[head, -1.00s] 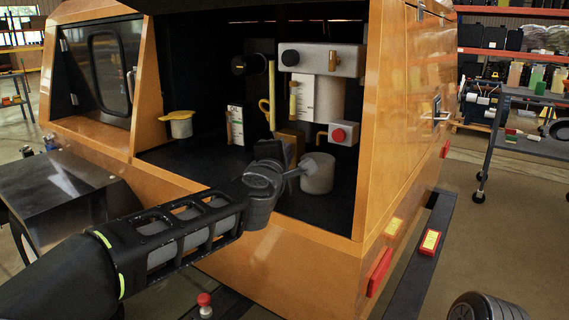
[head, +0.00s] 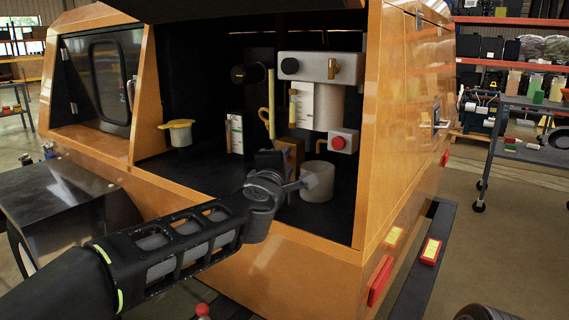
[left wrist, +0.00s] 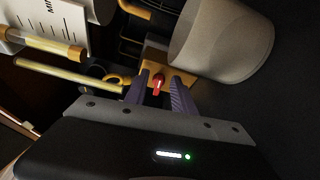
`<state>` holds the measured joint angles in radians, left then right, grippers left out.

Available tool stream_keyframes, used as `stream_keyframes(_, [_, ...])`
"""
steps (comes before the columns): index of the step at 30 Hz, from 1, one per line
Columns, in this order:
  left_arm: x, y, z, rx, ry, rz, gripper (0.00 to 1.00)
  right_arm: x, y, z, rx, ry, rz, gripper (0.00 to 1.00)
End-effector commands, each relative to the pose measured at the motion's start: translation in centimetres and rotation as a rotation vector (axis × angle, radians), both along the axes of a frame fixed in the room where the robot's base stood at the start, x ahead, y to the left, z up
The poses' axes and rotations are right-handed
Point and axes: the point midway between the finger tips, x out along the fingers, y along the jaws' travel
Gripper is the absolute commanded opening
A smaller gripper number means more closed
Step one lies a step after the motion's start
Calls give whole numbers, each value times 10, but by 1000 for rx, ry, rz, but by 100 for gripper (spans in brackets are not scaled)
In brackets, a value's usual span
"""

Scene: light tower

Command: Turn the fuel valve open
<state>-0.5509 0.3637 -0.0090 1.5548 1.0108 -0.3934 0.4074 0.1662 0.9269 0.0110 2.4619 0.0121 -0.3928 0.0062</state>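The likely fuel valve is a small red handle (left wrist: 158,84) on a brass-coloured block (left wrist: 153,68), seen in the left wrist view. In the head view the brass block (head: 291,148) shows partly behind my left gripper (head: 270,160), and the red handle is hidden. In the left wrist view my left gripper (left wrist: 160,86) is open. Its two purple-grey fingers stand on either side of the red handle, with a visible gap. I cannot tell whether either finger touches it. My right gripper is not in view.
A grey cylinder (head: 318,184) stands right beside the gripper. Behind are a box with a red button (head: 338,142), a yellow upright tube (head: 271,105) and a white canister (head: 300,104). The orange housing's right wall (head: 385,130) bounds the bay. A yellow-topped cup (head: 179,132) stands left.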

Motion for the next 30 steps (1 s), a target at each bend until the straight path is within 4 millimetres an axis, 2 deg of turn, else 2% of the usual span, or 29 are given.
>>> stream_keyframes(8, [-5, 1, 1, -1, 1, -1, 31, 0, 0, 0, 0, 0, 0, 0])
stream_keyframes(11, [-15, 4, 2, -2, 0, 0, 31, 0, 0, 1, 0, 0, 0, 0])
stream_keyframes(21, [-67, 16, 5, -1, 0, 0, 31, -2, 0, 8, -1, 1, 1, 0])
stream_keyframes(24, [-74, 18, 4, -1, 0, 0, 31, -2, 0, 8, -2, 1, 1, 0])
stream_keyframes(30, [-76, 18, 3, -1, 0, 0, 31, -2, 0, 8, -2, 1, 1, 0])
